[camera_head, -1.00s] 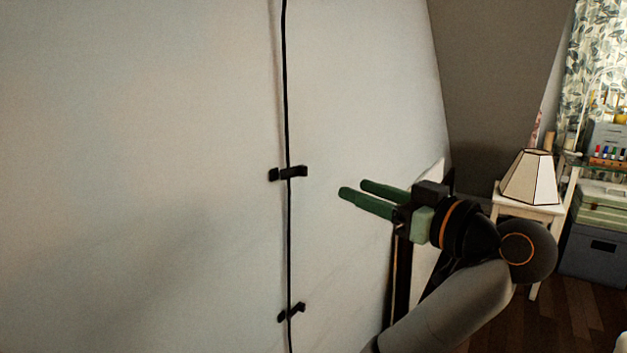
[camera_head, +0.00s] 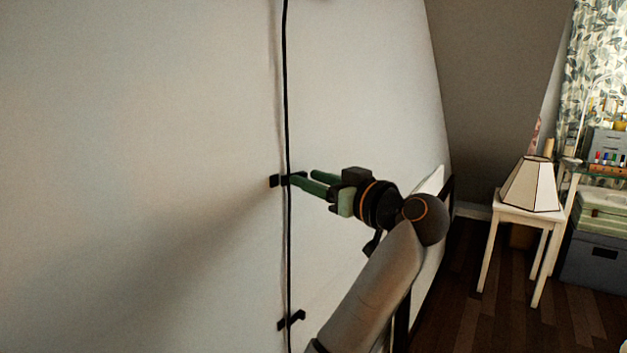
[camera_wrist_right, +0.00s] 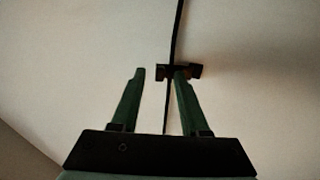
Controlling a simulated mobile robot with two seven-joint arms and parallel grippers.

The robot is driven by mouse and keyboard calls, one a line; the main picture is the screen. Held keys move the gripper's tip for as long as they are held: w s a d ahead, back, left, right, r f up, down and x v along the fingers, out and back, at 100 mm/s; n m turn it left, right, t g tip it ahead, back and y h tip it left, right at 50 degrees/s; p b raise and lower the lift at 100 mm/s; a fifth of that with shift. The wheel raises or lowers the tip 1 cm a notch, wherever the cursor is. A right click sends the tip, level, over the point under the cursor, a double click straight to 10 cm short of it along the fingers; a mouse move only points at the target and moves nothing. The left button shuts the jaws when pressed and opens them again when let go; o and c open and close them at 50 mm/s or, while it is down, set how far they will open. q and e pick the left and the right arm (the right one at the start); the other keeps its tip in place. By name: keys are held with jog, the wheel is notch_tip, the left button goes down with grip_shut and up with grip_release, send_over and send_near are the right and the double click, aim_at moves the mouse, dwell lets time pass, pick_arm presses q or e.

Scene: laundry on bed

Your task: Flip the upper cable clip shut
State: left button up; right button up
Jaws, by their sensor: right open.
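The upper cable clip (camera_head: 275,181) is a small black clip on the pale wall, with the black cable (camera_head: 287,110) running vertically through it. In the right wrist view the clip (camera_wrist_right: 163,69) shows at the fingertips, with the cable (camera_wrist_right: 177,30) passing it. My right gripper (camera_head: 301,177) is open and empty, its green fingers pointing left at the clip; one fingertip overlaps the clip's right part. In the right wrist view the right gripper (camera_wrist_right: 160,73) has one finger in front of the clip and one beside it. I cannot tell whether they touch. My left gripper is not in view.
A lower clip (camera_head: 291,320) sits on the same cable, with its arm sticking out. A white stand with a lamp (camera_head: 532,184) and storage boxes (camera_head: 597,255) are at the right. The wall (camera_head: 130,120) left of the cable is bare.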

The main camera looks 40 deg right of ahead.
jog(key=shift+c, duration=0.3)
grip_shut()
jog(key=shift+d, duration=0.15)
jog(key=shift+w+d+n+g+y, duration=0.1)
jog(key=shift+w+n+g+y, duration=0.15)
jog(key=shift+n+y, duration=0.55)
jog(key=shift+w+d+n+g+y, duration=0.1)
jog(key=shift+w+n+g+y, duration=0.25)
jog(key=shift+y, duration=0.7)
jog(key=shift+w+d+n+g+y, duration=0.1)
jog(key=shift+w+n+g+y, duration=0.1)
jog(key=shift+n+y, duration=0.6)
jog(key=shift+m, duration=0.25)
jog(key=shift+o, duration=0.3)
grip_release()
jog(key=v, duration=1.2)
jog(key=shift+s+b, duration=0.3)
jog(key=shift+b, duration=0.15)
